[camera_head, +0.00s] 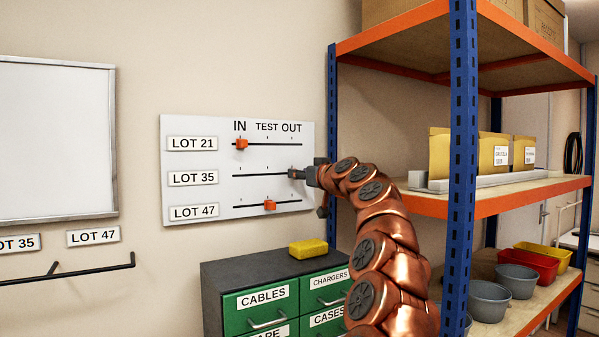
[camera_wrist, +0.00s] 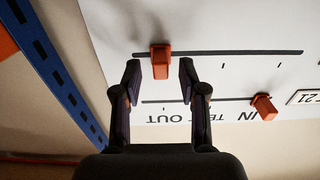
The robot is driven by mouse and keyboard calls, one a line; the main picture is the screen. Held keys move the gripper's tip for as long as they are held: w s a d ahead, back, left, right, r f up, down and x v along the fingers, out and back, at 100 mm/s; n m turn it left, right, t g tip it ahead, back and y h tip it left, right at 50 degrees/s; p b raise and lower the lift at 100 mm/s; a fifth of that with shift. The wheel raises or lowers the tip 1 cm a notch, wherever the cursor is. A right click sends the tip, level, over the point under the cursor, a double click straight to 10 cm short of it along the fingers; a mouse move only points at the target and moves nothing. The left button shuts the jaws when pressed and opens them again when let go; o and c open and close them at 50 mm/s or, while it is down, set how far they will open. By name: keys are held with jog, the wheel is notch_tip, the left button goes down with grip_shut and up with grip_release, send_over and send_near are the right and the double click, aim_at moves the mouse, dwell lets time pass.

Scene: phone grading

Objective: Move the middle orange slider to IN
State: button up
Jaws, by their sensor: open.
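The slider board (camera_head: 220,150) on the wall has three slots, marked IN, TEST and OUT along the top. The middle orange slider (camera_wrist: 160,60), on the LOT 35 row, stands at the OUT end of its slot. In the head view it is hidden by my gripper (camera_head: 296,174). In the wrist view, which sees the board upside down, my gripper (camera_wrist: 160,78) is open, its fingertips apart on either side of the middle slider, with gaps showing. The LOT 21 slider (camera_head: 241,144) is at IN. The LOT 47 slider (camera_head: 270,205) is near TEST.
A blue and orange shelf rack (camera_head: 463,140) stands right of the board, its upright close to my arm. Below the board is a green drawer cabinet (camera_head: 262,309) with a yellow sponge-like block (camera_head: 308,248) on top. The board left of my gripper is clear along the middle slot.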

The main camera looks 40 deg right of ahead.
jog(key=shift+w, duration=0.65)
grip_shut()
dwell(0.4)
